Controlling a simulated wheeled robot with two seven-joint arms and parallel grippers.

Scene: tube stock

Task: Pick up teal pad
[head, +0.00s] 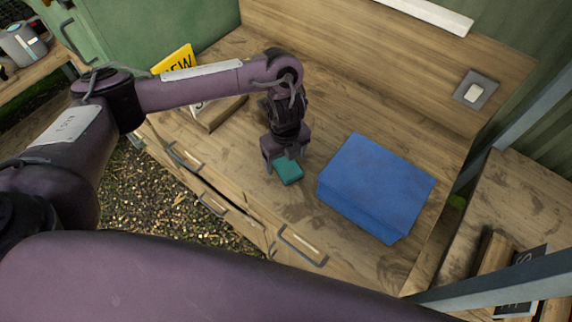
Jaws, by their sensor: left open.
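The teal pad (289,172) is a small block lying on the wooden worktop, left of a blue box. My left gripper (284,160) is directly over the pad, pointing down, with its fingers open at the pad's far end. The fingers hide part of the pad, and I cannot tell whether they touch it. My right gripper is not in view.
The large blue box (376,185) stands close to the right of the pad. A wooden box (222,112) and a yellow sign (175,61) are behind my left forearm. Drawer handles (303,245) line the front edge. A switch plate (475,91) is at the back right.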

